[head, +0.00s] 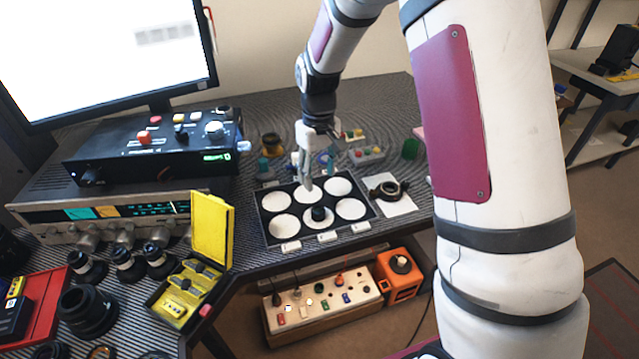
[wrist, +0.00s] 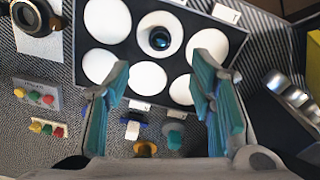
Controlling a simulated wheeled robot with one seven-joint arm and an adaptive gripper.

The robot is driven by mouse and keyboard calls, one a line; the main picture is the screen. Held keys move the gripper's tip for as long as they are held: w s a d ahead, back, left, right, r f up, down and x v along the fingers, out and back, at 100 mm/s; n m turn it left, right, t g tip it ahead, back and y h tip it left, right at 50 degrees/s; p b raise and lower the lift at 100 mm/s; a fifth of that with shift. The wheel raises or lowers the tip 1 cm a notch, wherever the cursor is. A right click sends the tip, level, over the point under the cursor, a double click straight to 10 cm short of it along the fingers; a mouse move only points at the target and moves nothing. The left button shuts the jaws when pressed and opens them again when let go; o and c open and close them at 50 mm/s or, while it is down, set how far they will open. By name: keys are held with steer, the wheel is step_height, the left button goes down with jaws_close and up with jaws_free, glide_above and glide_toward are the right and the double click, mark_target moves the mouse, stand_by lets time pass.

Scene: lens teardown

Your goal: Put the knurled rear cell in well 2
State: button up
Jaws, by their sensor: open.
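A black tray (head: 267,238) holds several round white wells in two rows. A small dark cylinder with a glassy top (head: 319,213), possibly the knurled rear cell, stands in the front middle well (head: 312,223). It also shows in the wrist view (wrist: 159,38). The other wells look empty. I cannot read the tray labels, so I cannot tell which well is 2. My gripper (head: 306,185) is above the back of the tray, pointing down. In the wrist view its teal fingers (wrist: 162,82) are wide apart with nothing between them, and the cylinder lies beyond their tips.
A dark ring part (head: 388,190) lies on a white pad right of the tray. Small coloured parts and a brass-coloured piece (head: 270,143) stand behind it. A yellow open case (head: 212,232) and black lenses (head: 88,309) are at the left. A monitor and instruments fill the back left.

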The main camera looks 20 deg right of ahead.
steer(key=s+r+m+t, duration=0.2)
steer(key=s+r, duration=1.1)
steer(key=r, duration=0.3)
steer(key=s+r+m+t, duration=0.1)
steer(key=s+r, duration=0.2)
steer(key=s, duration=1.6)
steer(key=shift+d+r, duration=0.15)
steer(key=shift+t, duration=0.6)
step_height(320, 180, up, 5)
steer(key=p, duration=0.4)
steer(key=shift+s, duration=0.15)
